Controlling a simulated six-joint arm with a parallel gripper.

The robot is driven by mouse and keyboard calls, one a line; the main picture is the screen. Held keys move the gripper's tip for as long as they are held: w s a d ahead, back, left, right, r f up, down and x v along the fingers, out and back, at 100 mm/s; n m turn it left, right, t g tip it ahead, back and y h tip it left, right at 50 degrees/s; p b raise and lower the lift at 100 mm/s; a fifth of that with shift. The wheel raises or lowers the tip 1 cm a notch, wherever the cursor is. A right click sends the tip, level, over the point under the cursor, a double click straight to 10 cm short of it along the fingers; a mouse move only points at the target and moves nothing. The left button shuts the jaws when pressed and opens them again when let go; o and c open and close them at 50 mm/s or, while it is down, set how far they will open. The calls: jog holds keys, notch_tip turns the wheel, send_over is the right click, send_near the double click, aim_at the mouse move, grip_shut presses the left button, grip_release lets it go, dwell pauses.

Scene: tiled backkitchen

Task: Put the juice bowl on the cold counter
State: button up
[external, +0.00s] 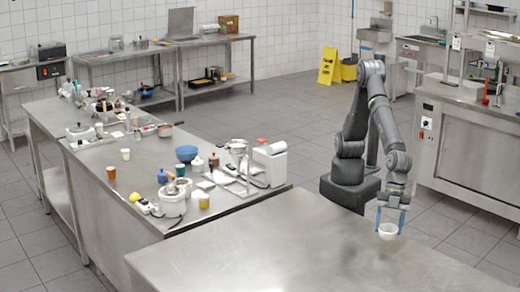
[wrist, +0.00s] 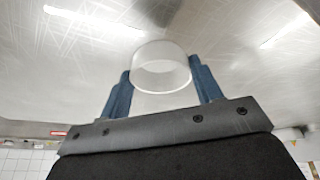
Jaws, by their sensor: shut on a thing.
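A small white bowl (external: 388,232) is between the two blue fingers of my gripper (external: 391,222), over the right part of the bare steel counter in the foreground (external: 290,245). The gripper points down and is shut on the bowl. In the wrist view, the round pale bowl (wrist: 161,68) sits between both blue fingers (wrist: 160,92), with scratched steel behind it. I cannot tell whether the bowl touches the steel or hangs just above it. Its contents are hidden. No label shows which counter is the cold one.
A long steel counter (external: 150,200) on the left carries several jars, a blue bowl (external: 187,153), a white pot (external: 173,200) and a white machine (external: 270,163). A steel unit (external: 480,150) stands at the right. The foreground counter is otherwise clear.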

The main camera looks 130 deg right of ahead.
aim_at(387, 236)
jog(key=shift+f, duration=2)
jog(key=shift+f, duration=0.1)
jog(key=o, duration=1.1)
jog(key=shift+c, duration=0.2)
jog(key=v, duration=1.2)
